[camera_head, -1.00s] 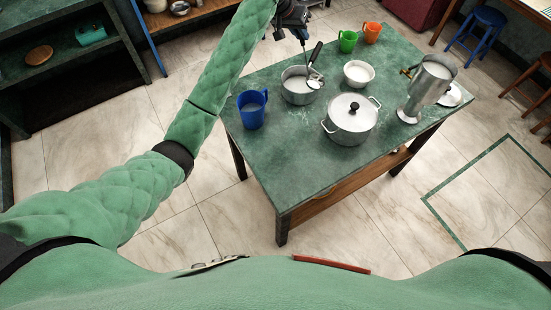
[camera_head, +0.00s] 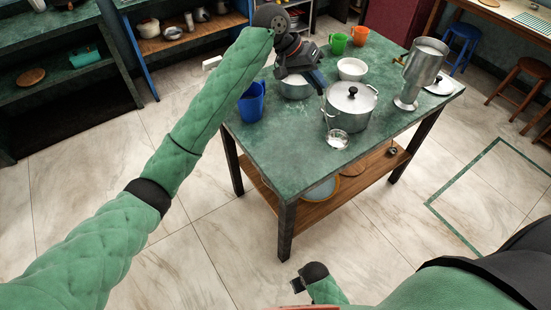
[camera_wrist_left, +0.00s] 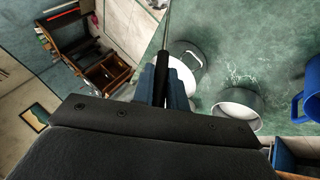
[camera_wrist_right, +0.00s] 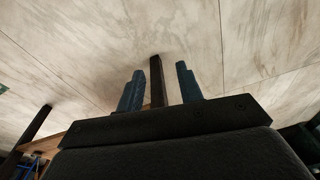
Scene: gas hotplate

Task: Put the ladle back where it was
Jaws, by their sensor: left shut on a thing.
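My left gripper (camera_head: 318,82) is shut on the black handle of the ladle (camera_head: 337,141). The ladle hangs with its metal bowl low, in front of the lidded pot (camera_head: 349,112), over the green table; I cannot tell if it touches the top. The left wrist view shows the dark handle (camera_wrist_left: 180,78) between the fingers (camera_wrist_left: 165,88). The open saucepan (camera_head: 297,90) stands behind and left of the ladle, partly hidden by my gripper. My right gripper (camera_wrist_right: 160,88) is open and empty, low down, with floor and a dark leg beyond.
A blue mug (camera_head: 250,105) stands at the table's left edge. A white bowl (camera_head: 352,69), green cup (camera_head: 338,43) and orange cup (camera_head: 360,36) are behind. A metal pitcher (camera_head: 423,72) and a white plate (camera_head: 439,87) are at the right. The table's (camera_head: 290,165) front left is bare.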

